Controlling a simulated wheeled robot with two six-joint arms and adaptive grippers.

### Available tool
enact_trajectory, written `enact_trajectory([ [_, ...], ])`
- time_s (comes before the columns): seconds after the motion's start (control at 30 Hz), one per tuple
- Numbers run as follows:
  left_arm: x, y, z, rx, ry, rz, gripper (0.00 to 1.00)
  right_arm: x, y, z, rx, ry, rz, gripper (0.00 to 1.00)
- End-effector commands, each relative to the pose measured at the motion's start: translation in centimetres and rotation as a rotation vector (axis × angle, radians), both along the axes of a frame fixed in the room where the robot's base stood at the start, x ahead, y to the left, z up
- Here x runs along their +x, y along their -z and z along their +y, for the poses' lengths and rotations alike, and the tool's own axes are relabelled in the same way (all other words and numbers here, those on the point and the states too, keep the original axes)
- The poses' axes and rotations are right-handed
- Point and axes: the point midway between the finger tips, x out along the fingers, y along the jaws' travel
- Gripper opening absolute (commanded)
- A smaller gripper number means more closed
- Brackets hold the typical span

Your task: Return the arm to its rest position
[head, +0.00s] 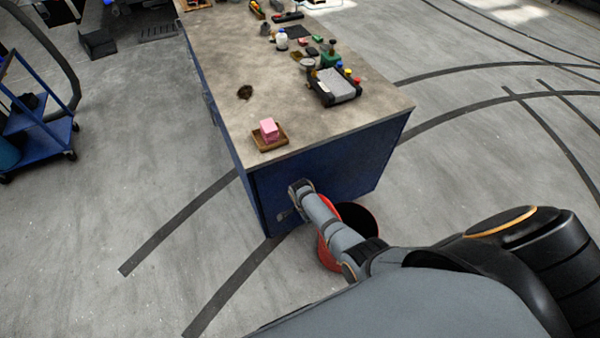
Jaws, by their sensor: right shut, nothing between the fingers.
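My right arm (325,220) comes in from the lower right and reaches toward the near end of the blue workbench (335,170). My right gripper (284,215) is small in the picture, low in front of the bench's end panel and below the top edge. It is shut with nothing in it. I cannot tell whether it touches the panel. My left gripper is not in view.
A red bucket (326,253) stands on the floor, partly hidden behind my right arm. On the bench, a pink block (268,128) sits on a small wooden tray (259,146). A grey device (335,87) and several small items lie farther back. A blue cart (45,140) stands left; floor between is clear.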

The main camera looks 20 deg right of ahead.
Motion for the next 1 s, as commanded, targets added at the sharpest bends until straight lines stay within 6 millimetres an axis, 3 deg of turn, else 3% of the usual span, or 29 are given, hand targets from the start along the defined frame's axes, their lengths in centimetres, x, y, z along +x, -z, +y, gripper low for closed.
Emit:
enact_trajectory([
  [0.23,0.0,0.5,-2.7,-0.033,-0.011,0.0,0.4,-0.4,0.7,-0.1,0.001,-0.019,0.004,0.0],
  [0.33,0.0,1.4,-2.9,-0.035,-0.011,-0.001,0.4,-3.0,4.1,-0.5,0.009,-0.141,0.021,0.0],
  [0.47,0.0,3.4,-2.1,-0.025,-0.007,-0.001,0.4,-10.2,11.9,-1.8,0.029,-0.488,0.045,0.0],
  [0.5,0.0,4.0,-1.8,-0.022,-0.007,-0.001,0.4,-13.0,14.3,-2.3,0.032,-0.617,0.051,0.0],
  [0.63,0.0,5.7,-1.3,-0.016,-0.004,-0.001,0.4,-22.2,20.2,-4.1,0.025,-1.014,0.062,0.0],
  [0.7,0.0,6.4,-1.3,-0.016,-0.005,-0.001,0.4,-26.6,22.2,-5.0,0.011,-1.197,0.069,0.0],
  [0.8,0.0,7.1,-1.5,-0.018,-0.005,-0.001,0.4,-31.3,23.7,-6.1,-0.013,-1.396,0.077,0.0],
  [0.9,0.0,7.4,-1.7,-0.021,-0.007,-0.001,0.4,-33.9,24.3,-6.7,-0.031,-1.513,0.084,0.0],
  [1.0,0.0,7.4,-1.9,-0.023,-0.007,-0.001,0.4,-34.8,24.3,-7.0,-0.041,-1.559,0.086,0.0],
])
